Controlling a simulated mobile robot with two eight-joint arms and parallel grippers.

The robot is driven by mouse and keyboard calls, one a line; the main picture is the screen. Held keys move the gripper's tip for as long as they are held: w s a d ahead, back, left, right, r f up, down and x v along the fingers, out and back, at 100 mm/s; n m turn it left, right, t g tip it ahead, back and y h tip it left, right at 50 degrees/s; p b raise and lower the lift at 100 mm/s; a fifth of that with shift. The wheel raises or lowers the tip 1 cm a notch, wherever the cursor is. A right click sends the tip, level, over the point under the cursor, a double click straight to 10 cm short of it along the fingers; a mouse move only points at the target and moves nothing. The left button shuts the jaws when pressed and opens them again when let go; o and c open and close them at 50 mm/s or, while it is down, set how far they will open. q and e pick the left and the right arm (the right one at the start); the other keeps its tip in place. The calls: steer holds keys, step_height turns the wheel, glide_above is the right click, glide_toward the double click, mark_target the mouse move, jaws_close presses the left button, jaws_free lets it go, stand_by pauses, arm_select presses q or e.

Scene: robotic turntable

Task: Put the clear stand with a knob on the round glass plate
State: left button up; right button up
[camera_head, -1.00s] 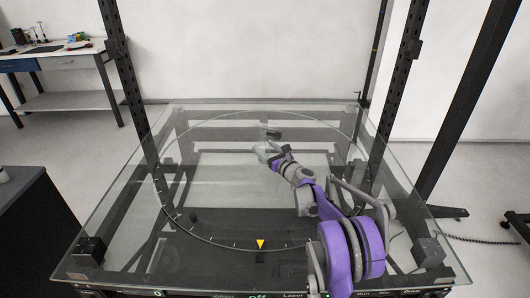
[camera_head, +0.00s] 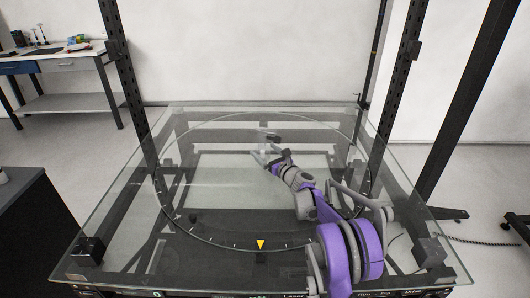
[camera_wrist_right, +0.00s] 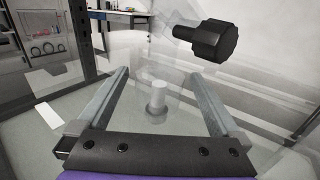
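The clear stand with a dark knob (camera_head: 272,138) is upright over the far middle part of the round glass plate (camera_head: 192,238), inside its ring. Its transparent body is faint, and its exact outline and base are hard to see. My right gripper (camera_head: 268,156) is on the near side of the stand with its fingers apart. In the right wrist view, the open fingers (camera_wrist_right: 158,76) have a gap between them. The black knob (camera_wrist_right: 214,41) shows large beyond the right finger, and a pale cylinder (camera_wrist_right: 158,96) shows between the fingers. My left gripper is not in view.
The plate lies in a large glass-topped table (camera_head: 112,200) with dark frame posts (camera_head: 122,75) at its corners. A yellow triangle marker (camera_head: 261,244) is at the front of the ring. A workbench (camera_head: 65,62) stands at the back left. Most of the glass is clear.

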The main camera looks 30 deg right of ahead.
steer(key=shift+a+p, duration=0.25)
steer(key=shift+p, duration=0.1)
steer(key=s, duration=0.8)
steer(key=s+d, duration=0.1)
steer(key=s, duration=0.3)
steer(key=shift+r, duration=0.1)
